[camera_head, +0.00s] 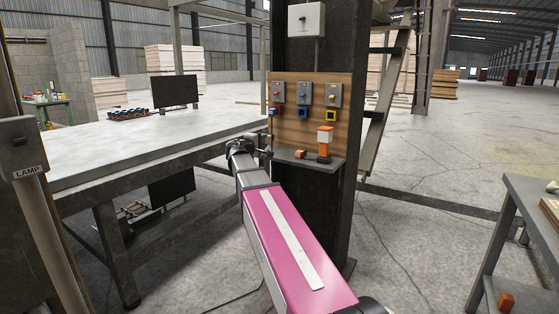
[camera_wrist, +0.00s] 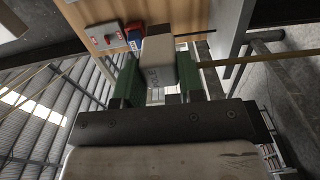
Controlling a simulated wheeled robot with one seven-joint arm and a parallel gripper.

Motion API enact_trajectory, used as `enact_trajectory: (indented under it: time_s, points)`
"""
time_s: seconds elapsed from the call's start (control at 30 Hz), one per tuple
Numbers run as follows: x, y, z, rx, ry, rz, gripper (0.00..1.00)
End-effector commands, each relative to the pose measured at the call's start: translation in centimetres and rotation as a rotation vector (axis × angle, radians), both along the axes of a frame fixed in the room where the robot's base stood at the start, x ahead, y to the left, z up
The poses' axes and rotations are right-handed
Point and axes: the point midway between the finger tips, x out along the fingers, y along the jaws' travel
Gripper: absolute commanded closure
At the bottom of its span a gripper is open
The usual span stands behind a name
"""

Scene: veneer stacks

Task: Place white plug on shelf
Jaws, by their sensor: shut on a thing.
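My gripper (camera_wrist: 157,88) shows in the wrist view with its two green fingers on either side of a whitish-grey block with faint lettering, the white plug (camera_wrist: 157,58). The fingers are shut on it, and its near end is between them. In the head view my gripper (camera_head: 264,147) is at the left of the shelf (camera_head: 312,164), close to its front left corner. The plug in the fingers is too small to make out there. The shelf is a narrow grey ledge below a wooden panel. An orange piece with a white top (camera_head: 325,138) stands upright on its right part.
A small orange block (camera_head: 300,154) lies on the middle of the shelf. The wooden panel (camera_head: 340,95) carries several switch boxes (camera_head: 304,94) above it. A dark column (camera_head: 345,200) stands behind. A big worktable (camera_head: 150,145) is at the left, another table (camera_head: 535,195) at the right.

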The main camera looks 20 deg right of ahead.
Motion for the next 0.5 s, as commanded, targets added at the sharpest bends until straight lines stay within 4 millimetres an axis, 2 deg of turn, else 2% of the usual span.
enact_trajectory:
  time_s: [0.1, 0.3, 0.5]
  points:
    - [1.0, -2.4, -1.5, -0.001, 0.002, -0.002, 1.0]
    - [2.4, -6.0, -3.9, 0.0, 0.002, 0.0, 1.0]
    - [3.2, -8.5, -5.4, -0.001, 0.001, 0.002, 1.0]
